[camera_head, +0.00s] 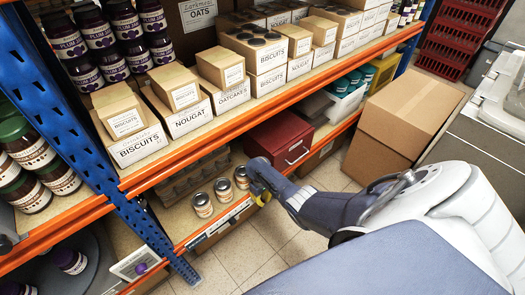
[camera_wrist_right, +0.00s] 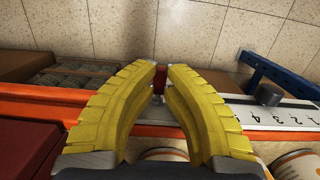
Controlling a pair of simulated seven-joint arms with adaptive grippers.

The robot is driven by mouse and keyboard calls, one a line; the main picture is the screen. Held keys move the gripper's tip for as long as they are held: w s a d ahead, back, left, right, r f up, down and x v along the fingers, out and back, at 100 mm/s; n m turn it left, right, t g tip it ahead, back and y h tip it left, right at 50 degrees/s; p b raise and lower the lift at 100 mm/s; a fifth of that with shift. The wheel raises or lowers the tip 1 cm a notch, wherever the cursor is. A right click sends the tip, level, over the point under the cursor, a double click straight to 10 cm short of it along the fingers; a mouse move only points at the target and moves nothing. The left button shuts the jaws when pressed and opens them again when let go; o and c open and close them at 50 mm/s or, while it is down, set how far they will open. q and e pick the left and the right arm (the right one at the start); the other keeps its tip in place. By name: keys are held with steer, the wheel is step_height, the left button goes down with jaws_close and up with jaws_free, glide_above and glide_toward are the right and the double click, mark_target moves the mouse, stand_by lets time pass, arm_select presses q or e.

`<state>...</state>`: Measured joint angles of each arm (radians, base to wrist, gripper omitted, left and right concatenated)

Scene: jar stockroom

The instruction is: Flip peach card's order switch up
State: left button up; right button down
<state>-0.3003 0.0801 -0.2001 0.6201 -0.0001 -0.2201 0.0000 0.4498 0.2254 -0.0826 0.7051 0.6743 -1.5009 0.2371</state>
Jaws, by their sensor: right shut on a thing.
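My right gripper (camera_head: 260,196) is down at the orange front rail of the lower shelf, beside the cans. In the right wrist view, its two yellow fingers (camera_wrist_right: 161,75) curve in from both sides, with a narrow gap between the tips. I cannot make out a peach card. My left gripper is not in view.
A white numbered strip (camera_wrist_right: 277,114) with a dark knob (camera_wrist_right: 269,94) is on the rail. Several cans (camera_head: 202,204) stand behind the rail. A red box (camera_head: 280,141) and a cardboard box (camera_head: 402,118) are near. The upper shelf holds labelled boxes. Tiled floor (camera_head: 270,240) is clear.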

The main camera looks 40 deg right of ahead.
steer(key=c, duration=1.4)
jaws_free()
step_height(320, 180, up, 12)
steer(key=w, duration=0.1)
steer(key=shift+w, duration=0.15)
steer(key=shift+a, duration=0.1)
steer(key=shift+f, duration=0.15)
steer(key=s+a+f, duration=0.3)
steer(key=s+f, duration=0.8)
steer(key=f, duration=0.1)
steer(key=s+a+f, duration=0.3)
steer(key=s+f, duration=0.7)
steer(key=f, duration=0.2)
steer(key=s+a+f+n+t, duration=0.1)
steer(key=s+a+f, duration=0.1)
steer(key=s, duration=0.7)
steer(key=s+a+f+n, duration=0.1)
steer(key=s+f, duration=0.4)
steer(key=s, duration=0.5)
steer(key=s+a+f+n+t, duration=0.1)
steer(key=s+a+f, duration=0.2)
steer(key=s, duration=0.7)
steer(key=shift+a+f+t, duration=0.25)
steer(key=shift+t, duration=0.05)
